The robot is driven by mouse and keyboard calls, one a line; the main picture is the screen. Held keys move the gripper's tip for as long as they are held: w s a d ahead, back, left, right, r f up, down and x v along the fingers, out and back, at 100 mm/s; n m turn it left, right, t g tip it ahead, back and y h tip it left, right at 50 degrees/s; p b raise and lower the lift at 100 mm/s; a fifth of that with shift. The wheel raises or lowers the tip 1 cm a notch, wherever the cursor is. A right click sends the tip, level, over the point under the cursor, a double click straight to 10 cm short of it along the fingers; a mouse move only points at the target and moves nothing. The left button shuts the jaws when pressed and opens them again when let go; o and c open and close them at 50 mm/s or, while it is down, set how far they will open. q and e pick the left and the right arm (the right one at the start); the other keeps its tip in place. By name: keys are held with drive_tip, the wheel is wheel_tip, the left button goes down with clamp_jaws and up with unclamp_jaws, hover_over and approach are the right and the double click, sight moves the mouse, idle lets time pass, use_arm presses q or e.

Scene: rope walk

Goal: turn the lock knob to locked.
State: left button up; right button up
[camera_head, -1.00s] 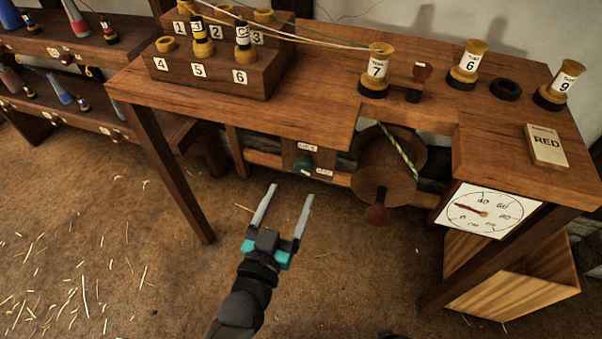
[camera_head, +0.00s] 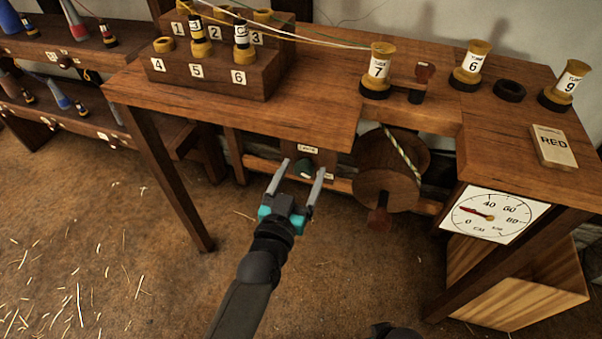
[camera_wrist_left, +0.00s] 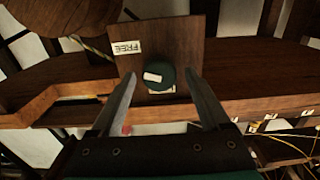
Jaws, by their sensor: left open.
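The lock knob (camera_head: 302,165) is a dark green round knob on a brown wooden plate below the bench top. In the left wrist view the knob (camera_wrist_left: 165,82) has a white mark on its face. A "FREE" label (camera_wrist_left: 127,49) is at the plate's upper left, and another label below the knob is mostly hidden. My left gripper (camera_head: 303,169) is open, its two fingers pointing at the plate with the knob between their tips in the picture. Contact with the knob cannot be told.
Right of the knob is a wooden wheel (camera_head: 386,178) with a handle and a rope. A dial gauge (camera_head: 494,214) hangs at the bench's right. The bench top (camera_head: 310,89) overhangs the knob and carries numbered bobbins. The floor below is open.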

use_arm(q)
drive_tip(key=shift+c, duration=0.2)
clamp_jaws()
idle(0.3)
